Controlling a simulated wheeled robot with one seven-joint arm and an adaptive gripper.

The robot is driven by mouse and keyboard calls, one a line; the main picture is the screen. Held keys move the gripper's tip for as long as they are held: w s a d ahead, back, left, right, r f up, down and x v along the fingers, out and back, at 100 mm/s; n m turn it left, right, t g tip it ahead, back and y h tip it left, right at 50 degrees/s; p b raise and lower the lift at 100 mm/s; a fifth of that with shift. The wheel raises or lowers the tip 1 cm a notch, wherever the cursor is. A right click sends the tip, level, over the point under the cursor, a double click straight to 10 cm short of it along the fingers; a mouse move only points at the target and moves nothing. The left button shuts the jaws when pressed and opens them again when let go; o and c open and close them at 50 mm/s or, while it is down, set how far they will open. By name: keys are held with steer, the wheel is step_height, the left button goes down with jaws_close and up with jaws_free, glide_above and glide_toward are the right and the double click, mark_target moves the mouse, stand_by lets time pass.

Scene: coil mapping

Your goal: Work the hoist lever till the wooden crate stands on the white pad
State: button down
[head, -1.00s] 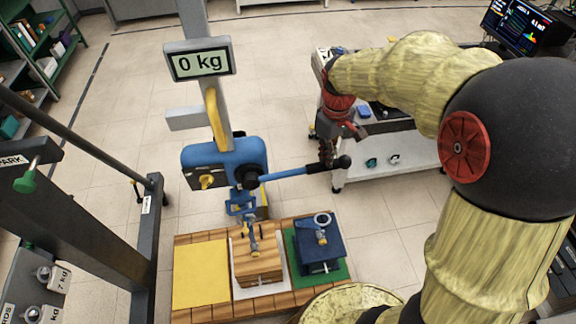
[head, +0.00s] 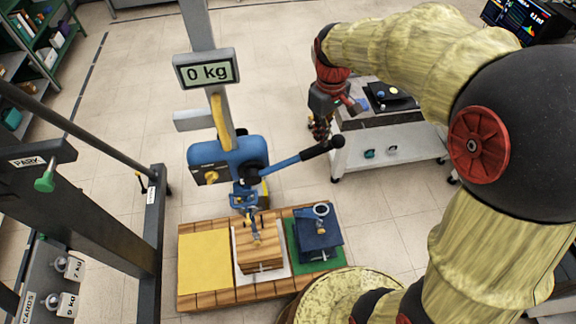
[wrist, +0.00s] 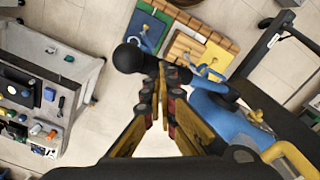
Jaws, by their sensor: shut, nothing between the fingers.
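The wooden crate (head: 262,258) appears to rest upright on the white pad (head: 284,272), between a yellow pad and a green pad. The hoist hook (head: 255,228) hangs at the crate's top; I cannot tell if it is engaged. The blue hoist (head: 226,155) has a lever (head: 285,165) slanting up to the right, with a black end knob (head: 337,142). The display (head: 207,70) reads 0 kg. My gripper (head: 321,134) is shut and empty, fingers down close to the lever's handle. In the wrist view the fingertips (wrist: 164,82) sit by the black handle; contact is unclear.
A dark blue box (head: 318,238) stands on the green pad (head: 291,243), right of the crate. The yellow pad (head: 205,262) is bare. A dark frame with weights (head: 68,268) stands at left, a grey cart (head: 390,150) behind right.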

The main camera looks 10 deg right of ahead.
mark_target(324, 151)
steer(key=shift+f, duration=0.1)
steer(key=shift+d+f+b, duration=0.2)
steer(key=shift+f+b, duration=0.55)
steer(key=shift+f, duration=0.4)
steer(key=shift+d+f+b, duration=0.15)
steer(key=shift+f+b, duration=0.6)
steer(key=shift+f, duration=0.45)
steer(key=shift+d+f+b, duration=0.2)
steer(key=shift+f+b, duration=0.55)
steer(key=shift+f, duration=0.4)
steer(key=shift+d+f+b, duration=0.25)
steer(key=shift+f+b, duration=0.45)
steer(key=shift+f, duration=0.5)
steer(key=shift+d+f+b, duration=0.2)
steer(key=shift+f+b, duration=0.45)
steer(key=shift+f, duration=0.5)
steer(key=shift+f+b, duration=1.4)
steer(key=shift+f, duration=1.05)
